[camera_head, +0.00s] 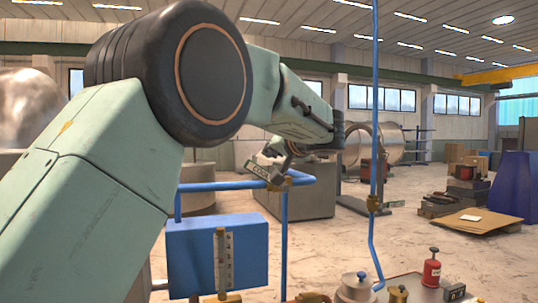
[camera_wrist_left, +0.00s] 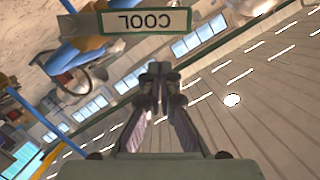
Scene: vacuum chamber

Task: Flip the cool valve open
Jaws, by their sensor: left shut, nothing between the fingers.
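The cool valve has a brass body (camera_head: 279,183) on a blue pipe (camera_head: 240,185), and a handle plate (camera_head: 264,172) that points up and to the left. In the left wrist view, the plate (camera_wrist_left: 145,21) reads COOL upside down at the top. My left gripper (camera_head: 276,148) is just above the plate in the head view, partly hidden by its own wrist. In the left wrist view, its fingers (camera_wrist_left: 160,72) are shut with nothing between them. The fingertips look close to the plate, but I cannot tell whether they touch. My right gripper is not in view.
A second valve (camera_head: 373,203) sits on a tall blue pipe at the right. A red bottle (camera_head: 431,268) and brass fittings are at the bottom right. Open floor lies beyond.

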